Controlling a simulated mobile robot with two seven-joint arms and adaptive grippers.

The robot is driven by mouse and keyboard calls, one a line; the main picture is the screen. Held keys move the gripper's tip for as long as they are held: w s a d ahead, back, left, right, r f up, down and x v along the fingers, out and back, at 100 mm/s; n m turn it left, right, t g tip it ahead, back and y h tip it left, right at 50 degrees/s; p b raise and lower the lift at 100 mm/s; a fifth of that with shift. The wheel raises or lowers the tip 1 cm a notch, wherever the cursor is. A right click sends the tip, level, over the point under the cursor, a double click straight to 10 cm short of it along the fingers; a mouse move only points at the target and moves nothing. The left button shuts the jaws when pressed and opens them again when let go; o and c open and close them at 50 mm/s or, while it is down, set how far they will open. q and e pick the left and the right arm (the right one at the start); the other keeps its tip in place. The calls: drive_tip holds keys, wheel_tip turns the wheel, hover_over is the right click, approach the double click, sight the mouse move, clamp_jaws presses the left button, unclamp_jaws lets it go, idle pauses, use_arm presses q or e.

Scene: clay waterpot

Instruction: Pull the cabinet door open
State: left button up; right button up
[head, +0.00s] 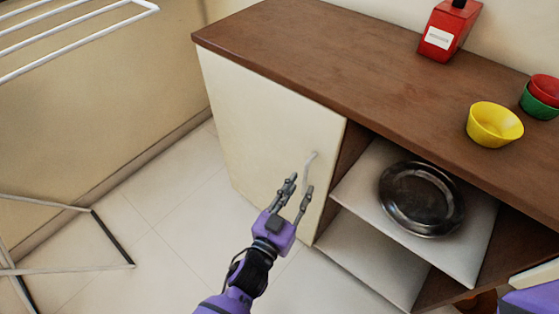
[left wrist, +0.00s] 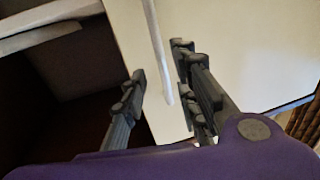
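The cream cabinet door (head: 262,118) is on the left part of the wooden cabinet and looks shut. Its slim, pale vertical handle (head: 309,163) is near the door's right edge. My left gripper (head: 299,188) is in front of the door, with its fingers pointing at the handle. In the left wrist view, the handle (left wrist: 157,45) runs down between the open fingers (left wrist: 158,70), with visible gaps; contact cannot be told. My right gripper is out of view; only a purple part of my right arm shows at the lower right.
Open shelves beside the door hold a dark metal pan (head: 421,198). A red bottle (head: 447,32), a yellow bowl (head: 494,124) and stacked red and green bowls (head: 541,97) stand on the brown top (head: 330,68). A white drying rack (head: 70,35) is at left. Tiled floor (head: 165,200) before the door is clear.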

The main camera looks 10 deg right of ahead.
sight(304, 181)
use_arm(q)
drive_tip(key=shift+b+x, duration=0.35)
drive_tip(key=shift+x, duration=2.05)
drive_tip(key=shift+w+a+f, duration=0.1)
drive_tip(key=shift+a, duration=0.05)
clamp_jaws()
